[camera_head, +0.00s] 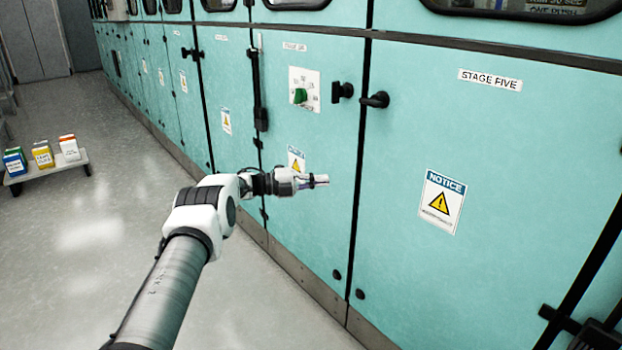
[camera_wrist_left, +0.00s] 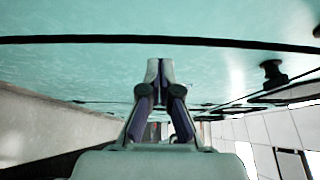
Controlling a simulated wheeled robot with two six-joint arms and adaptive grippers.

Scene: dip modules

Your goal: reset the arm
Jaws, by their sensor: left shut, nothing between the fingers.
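My left arm reaches in from the lower left in the head view. Its gripper (camera_head: 318,181) is in front of the teal cabinet doors, beside a notice label (camera_head: 296,160). In the left wrist view the gripper (camera_wrist_left: 159,66) shows its two fingers meeting at the tips, with nothing held between them. The teal cabinet surface (camera_wrist_left: 75,58) fills the upper part of that view. I cannot tell the exact gap between the gripper and the doors. My right gripper is not in either view.
A green rotary switch (camera_head: 300,96) sits on a white plate. Black door handles (camera_head: 375,100) stick out to its right. A low cart (camera_head: 48,170) with several coloured boxes stands at the left. The grey floor (camera_head: 110,230) between cart and cabinets is clear.

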